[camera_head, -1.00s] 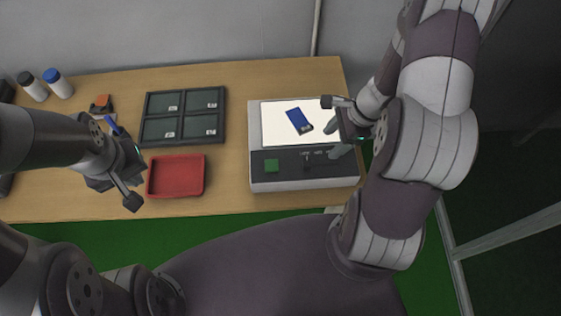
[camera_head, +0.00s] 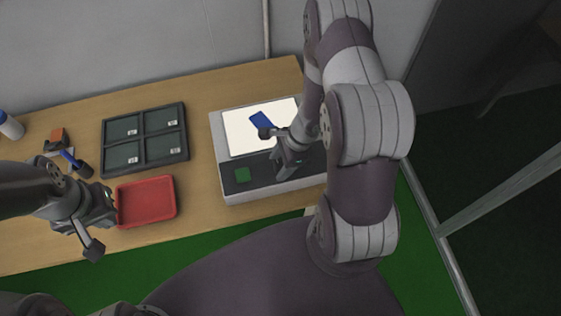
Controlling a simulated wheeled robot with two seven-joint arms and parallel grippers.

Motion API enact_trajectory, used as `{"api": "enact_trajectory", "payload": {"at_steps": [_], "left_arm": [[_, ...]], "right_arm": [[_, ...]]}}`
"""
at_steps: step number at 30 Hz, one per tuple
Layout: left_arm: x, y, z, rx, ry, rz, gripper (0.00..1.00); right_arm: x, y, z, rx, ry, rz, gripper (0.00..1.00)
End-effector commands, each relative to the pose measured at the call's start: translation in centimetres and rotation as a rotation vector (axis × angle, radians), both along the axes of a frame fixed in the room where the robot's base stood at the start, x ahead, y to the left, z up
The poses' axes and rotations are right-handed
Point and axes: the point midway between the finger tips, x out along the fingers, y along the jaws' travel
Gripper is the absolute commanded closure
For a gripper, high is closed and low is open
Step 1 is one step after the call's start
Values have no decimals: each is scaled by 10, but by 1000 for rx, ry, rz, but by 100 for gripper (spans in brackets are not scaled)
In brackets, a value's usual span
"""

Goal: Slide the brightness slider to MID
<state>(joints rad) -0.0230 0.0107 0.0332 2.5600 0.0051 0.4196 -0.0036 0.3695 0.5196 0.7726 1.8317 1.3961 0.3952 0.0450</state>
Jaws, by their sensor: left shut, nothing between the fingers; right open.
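The light box (camera_head: 219,150) has a bright white panel (camera_head: 240,132) and a dark control strip along its front with a green square button (camera_head: 243,174). My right gripper (camera_head: 281,169) is over the right part of that strip, fingers pointing down. It hides the brightness slider and its markings, so I cannot tell the slider's position or whether the fingers touch it. The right gripper is open. My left gripper (camera_head: 104,212) is shut and empty, beside the left edge of the red tray (camera_head: 150,202).
A blue object (camera_head: 262,120) lies on the white panel, partly behind my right wrist. A dark tray with several compartments (camera_head: 145,140) lies left of the light box. An orange item (camera_head: 57,136) and a white bottle (camera_head: 10,126) are at the far left.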

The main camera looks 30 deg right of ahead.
Motion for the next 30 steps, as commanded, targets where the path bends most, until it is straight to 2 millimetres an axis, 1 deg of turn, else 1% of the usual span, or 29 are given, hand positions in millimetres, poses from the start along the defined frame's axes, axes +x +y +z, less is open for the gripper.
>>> {"api": "enact_trajectory", "payload": {"at_steps": [2,3,5,6,8,9,13,18,21,29,30], "left_arm": [[0,0,0,0,0,0,100],[0,0,0,0,0,0,100],[0,0,0,0,0,0,100],[0,0,0,0,0,0,100],[0,0,0,0,0,0,100],[0,0,0,0,0,0,100],[0,0,1,0,0,0,100],[0,0,7,0,0,0,100],[0,0,8,0,0,0,100],[0,0,7,0,0,0,100],[0,0,7,0,0,0,100]], "right_arm": [[0,0,0,0,0,0,38],[0,0,0,0,0,0,42],[0,0,0,0,0,0,61],[0,0,0,0,0,0,74],[0,0,0,0,0,0,94],[0,0,0,0,0,0,100],[0,-4,1,0,-1,-1,100],[-6,-30,2,0,-1,-4,100],[-9,-38,1,0,0,-2,100],[-9,-39,1,1,-1,0,100],[-9,-39,1,0,-1,0,61]]}}
